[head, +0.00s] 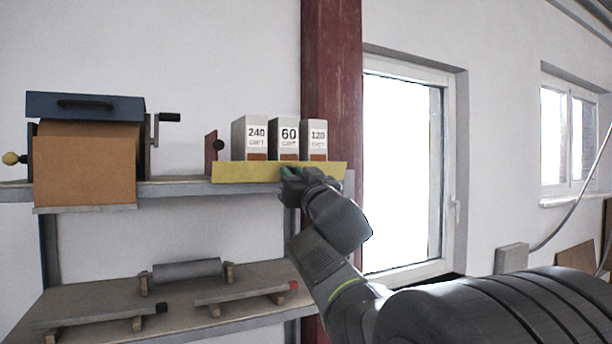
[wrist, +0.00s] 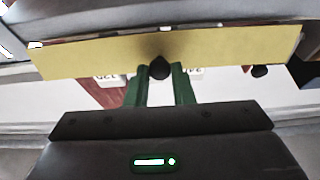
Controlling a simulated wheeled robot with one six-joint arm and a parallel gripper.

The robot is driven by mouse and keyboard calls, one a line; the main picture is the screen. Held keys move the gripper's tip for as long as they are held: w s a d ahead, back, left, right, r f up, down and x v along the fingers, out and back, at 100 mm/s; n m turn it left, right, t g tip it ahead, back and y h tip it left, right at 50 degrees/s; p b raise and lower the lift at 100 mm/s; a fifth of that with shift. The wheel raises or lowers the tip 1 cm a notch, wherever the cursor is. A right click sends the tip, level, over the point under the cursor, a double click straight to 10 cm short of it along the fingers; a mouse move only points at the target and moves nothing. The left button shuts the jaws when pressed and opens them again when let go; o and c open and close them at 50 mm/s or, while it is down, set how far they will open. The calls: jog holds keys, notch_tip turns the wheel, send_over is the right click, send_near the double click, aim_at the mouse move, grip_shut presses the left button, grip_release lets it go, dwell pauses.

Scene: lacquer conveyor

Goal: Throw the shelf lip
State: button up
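The shelf lip is a yellow board (head: 250,172) along the front edge of the upper shelf, standing upright before three grit boxes. In the wrist view the lip (wrist: 90,58) spans the picture, with a dark knob (wrist: 159,68) at its middle. My gripper (head: 287,172) is at the front of the lip, right of its middle in the head view. Its green fingers (wrist: 160,72) flank the knob, which fills the gap between their tips, so they look shut on it. The knob is hidden behind my gripper in the head view.
Grit boxes labelled 240 (head: 256,135), 60 (head: 288,136) and 120 (head: 318,136) stand behind the lip. A red column (head: 332,60) rises behind.

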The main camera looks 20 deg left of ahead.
grip_shut()
